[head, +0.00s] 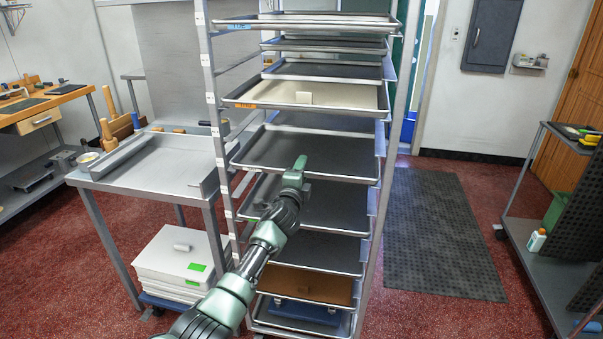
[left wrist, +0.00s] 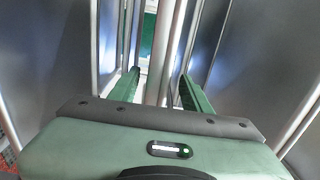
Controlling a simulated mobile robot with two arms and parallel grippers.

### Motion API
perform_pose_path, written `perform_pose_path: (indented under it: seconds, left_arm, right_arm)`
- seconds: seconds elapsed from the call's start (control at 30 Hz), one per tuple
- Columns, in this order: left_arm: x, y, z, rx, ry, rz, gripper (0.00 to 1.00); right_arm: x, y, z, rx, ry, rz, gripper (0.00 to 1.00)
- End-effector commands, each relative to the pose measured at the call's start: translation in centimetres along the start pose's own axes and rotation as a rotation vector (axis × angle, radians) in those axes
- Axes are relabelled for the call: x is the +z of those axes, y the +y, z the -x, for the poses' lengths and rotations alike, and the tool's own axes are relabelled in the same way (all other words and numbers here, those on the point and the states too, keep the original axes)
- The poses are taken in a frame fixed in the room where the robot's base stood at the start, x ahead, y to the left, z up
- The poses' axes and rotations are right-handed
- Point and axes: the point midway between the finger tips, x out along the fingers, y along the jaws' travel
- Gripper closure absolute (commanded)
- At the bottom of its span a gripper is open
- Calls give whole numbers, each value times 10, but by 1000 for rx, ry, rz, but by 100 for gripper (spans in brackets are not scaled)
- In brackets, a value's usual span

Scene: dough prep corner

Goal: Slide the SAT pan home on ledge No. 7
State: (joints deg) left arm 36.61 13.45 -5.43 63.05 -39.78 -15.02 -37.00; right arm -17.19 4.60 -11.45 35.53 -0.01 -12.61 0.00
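A tall metal rack (head: 216,150) holds several sheet pans. One pan (head: 250,94) in the upper part carries a cream sheet with a small tag and an orange label on its front rim. It sticks out towards me more than the pans just above it. The lettering and the ledge numbers are too small to read, so I cannot tell which is SAT. My left gripper (head: 297,168) is in front of the middle pans, below the cream-sheet pan. In the left wrist view its green fingers (left wrist: 160,90) are apart, with grey metal edges beyond them.
A steel side table (head: 150,165) stands against the rack's left side, with stacked white boxes (head: 178,262) below. A dark floor mat (head: 440,230) lies clear to the right. A grey cart (head: 545,240) stands at the far right.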

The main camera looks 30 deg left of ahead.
Motion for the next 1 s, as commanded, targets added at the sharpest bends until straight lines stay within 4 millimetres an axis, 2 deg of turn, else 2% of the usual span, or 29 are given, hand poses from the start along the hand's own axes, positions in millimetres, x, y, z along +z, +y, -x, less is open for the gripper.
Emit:
perform_pose_path:
  seconds: [0.17, 1.0]
  left_arm:
    - [0, 3, 5, 8, -1, -1, 52]
    - [0, 1, 72, 4, 0, 0, 52]
  right_arm:
    - [0, 0, 4, 0, 0, 0, 100]
    - [-4, 0, 42, -1, 0, 0, 100]
